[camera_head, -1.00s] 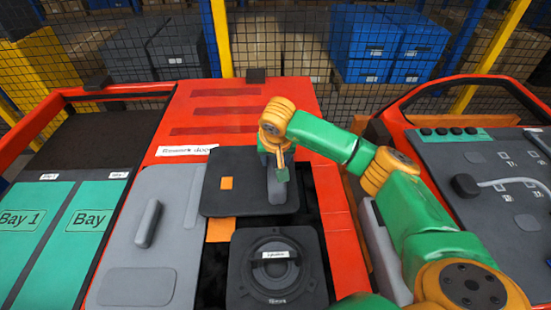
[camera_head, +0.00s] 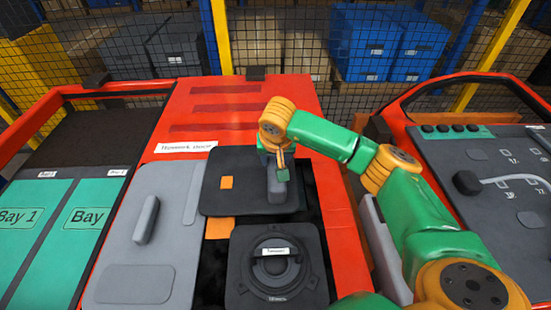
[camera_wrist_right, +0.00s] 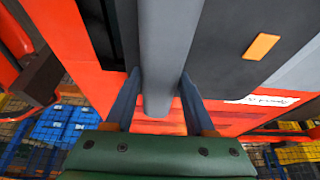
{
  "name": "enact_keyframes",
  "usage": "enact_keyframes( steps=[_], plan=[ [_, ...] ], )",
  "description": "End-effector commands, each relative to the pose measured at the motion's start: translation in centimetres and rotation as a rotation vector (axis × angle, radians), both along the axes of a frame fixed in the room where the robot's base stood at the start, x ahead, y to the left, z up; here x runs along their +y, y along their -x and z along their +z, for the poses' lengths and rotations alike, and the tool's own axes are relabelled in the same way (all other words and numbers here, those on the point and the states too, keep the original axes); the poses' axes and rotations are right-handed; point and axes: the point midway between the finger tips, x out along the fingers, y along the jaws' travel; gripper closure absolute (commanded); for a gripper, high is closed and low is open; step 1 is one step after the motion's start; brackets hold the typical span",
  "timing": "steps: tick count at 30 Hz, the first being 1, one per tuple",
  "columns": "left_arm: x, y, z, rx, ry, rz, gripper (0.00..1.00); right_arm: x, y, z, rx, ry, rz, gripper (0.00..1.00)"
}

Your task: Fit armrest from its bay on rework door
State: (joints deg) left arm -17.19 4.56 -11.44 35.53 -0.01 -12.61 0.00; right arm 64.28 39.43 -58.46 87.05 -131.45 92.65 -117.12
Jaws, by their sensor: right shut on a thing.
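The rework door (camera_head: 340,245) is a red frame with a white name label. A dark flat panel (camera_head: 245,165) with an orange square lies on its upper middle; I take it to be the armrest. A grey upright grip (camera_head: 277,188) stands on the panel's right part. My right gripper (camera_head: 277,165) is shut on this grip from above. In the right wrist view the grip (camera_wrist_right: 165,45) runs between the two blue fingers of the gripper (camera_wrist_right: 160,85). Whether the panel is seated or slightly raised cannot be told. My left gripper is out of view.
A grey panel with a handle (camera_head: 146,220) is left of the dark panel, and a round black speaker (camera_head: 275,265) is in front. Green bays (camera_head: 85,220), empty where visible, are at the left. A second red-framed door panel (camera_head: 470,155) stands right. A mesh fence closes the back.

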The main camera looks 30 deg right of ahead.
Motion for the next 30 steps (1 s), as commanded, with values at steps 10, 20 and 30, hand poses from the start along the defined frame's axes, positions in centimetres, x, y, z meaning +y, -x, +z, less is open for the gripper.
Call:
enact_keyframes(
  steps=[10, 20, 30],
  plan=[
    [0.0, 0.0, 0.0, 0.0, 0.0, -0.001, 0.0, 0.0, 0.1, -0.1, 0.004, 0.001, 0.002, 0.1],
    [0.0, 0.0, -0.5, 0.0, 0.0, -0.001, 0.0, 0.3, 0.5, 1.3, -0.001, 0.0, 0.004, 0.1],
    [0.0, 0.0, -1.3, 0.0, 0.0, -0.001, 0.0, 1.2, 2.5, 6.4, 0.003, 0.001, 0.002, 0.1]
  ],
)
